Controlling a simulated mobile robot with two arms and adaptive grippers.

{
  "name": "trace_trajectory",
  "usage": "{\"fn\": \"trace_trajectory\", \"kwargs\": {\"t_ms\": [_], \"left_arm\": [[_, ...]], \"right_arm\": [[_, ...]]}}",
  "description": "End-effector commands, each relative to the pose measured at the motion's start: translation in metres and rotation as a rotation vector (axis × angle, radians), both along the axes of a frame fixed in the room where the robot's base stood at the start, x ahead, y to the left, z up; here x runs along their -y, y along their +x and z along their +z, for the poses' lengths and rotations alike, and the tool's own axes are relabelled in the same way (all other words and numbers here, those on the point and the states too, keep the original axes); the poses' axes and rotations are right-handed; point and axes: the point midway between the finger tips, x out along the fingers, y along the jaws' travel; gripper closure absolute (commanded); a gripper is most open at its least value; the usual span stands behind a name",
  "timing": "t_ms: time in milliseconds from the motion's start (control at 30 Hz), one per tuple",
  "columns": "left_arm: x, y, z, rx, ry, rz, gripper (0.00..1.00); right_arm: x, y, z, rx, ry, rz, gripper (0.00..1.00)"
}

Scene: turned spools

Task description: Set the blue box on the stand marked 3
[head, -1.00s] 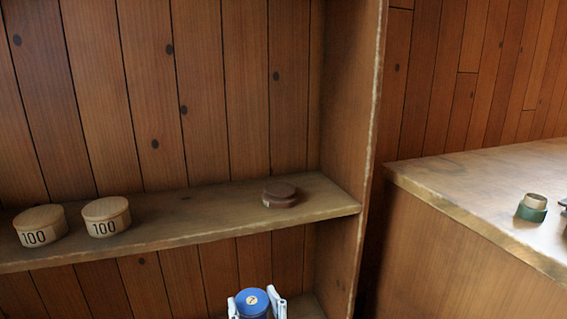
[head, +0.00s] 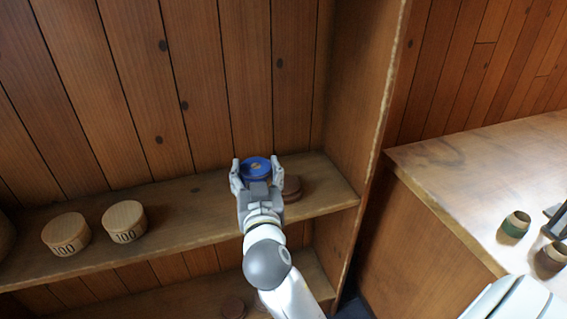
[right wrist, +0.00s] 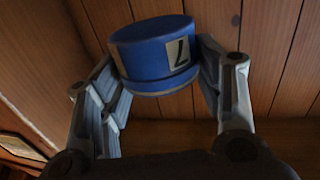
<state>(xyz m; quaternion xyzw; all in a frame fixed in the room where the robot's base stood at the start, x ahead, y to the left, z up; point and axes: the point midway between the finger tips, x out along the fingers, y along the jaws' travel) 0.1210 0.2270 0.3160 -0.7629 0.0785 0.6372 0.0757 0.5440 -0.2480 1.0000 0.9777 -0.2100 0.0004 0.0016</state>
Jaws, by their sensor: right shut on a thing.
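In the right wrist view the blue box (right wrist: 152,55) shows a pale side label with a dark mark like a 7. My right gripper (head: 257,172) is shut on it, one finger on each side, in front of the shelf's back wall. A low reddish-brown round piece (head: 292,187) sits on the shelf just right of the gripper, partly hidden by it. I cannot read any mark on it now, and no 3 is readable anywhere. My left gripper is not in view.
Two round wooden boxes marked 100 (head: 66,235) (head: 124,222) stand on the same shelf (head: 180,220) to the left. An upright side panel (head: 365,130) closes the shelf at right. A counter (head: 455,180) at right bears a green-and-tan piece (head: 515,226) and dark items.

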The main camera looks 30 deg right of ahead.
Motion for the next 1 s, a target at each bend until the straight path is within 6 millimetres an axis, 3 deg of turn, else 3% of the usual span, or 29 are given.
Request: {"fn": "trace_trajectory", "kwargs": {"t_ms": [100, 267, 567, 600, 800, 1000], "left_arm": [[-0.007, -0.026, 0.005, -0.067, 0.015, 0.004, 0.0], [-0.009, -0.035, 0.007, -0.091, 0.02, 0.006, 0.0], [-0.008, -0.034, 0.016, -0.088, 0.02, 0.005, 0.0], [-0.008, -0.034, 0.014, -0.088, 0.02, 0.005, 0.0], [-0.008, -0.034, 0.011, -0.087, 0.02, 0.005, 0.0], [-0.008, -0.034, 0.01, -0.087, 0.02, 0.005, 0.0]], "right_arm": [[0.001, 0.002, 0.012, -0.003, 0.003, -0.009, 0.63], [0.017, 0.011, 0.006, -0.006, -0.004, -0.013, 0.63], [0.081, 0.047, -0.026, -0.006, -0.005, -0.014, 0.63], [0.087, 0.051, -0.036, -0.008, -0.003, -0.012, 0.63], [0.109, 0.064, -0.069, -0.005, 0.0, -0.012, 0.63], [0.118, 0.069, -0.081, -0.004, 0.002, -0.012, 0.63]]}}
